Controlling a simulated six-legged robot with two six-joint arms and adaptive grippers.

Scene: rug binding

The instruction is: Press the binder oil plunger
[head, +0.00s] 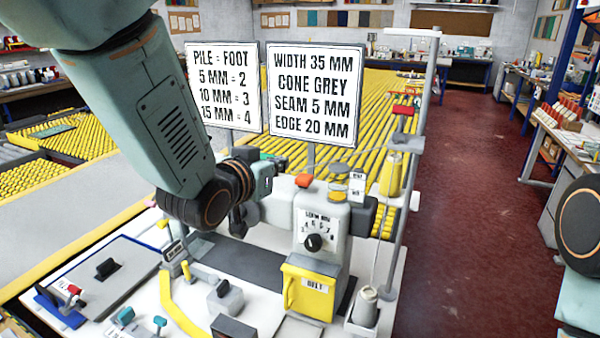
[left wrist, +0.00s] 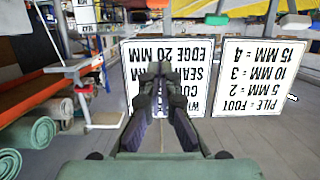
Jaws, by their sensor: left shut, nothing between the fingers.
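The binder (head: 322,225) is a pale machine with a dial on its front and a yellow lower door. An orange cap (head: 304,180) stands on its top left; I cannot tell for sure that it is the oil plunger. My left gripper (head: 274,168) is shut and empty, up and to the left of the orange cap, apart from it in the picture. The left gripper's closed fingers (left wrist: 160,78) also show in the left wrist view, in front of the upside-down signs. My right gripper is out of view.
Two white signs, a pile sign (head: 223,84) and a width sign (head: 315,93), stand behind the binder. A grey post (head: 412,170) rises at its right, with a thread cone (head: 365,307) near its foot. A grey clipboard-like panel (head: 95,275) lies at the left.

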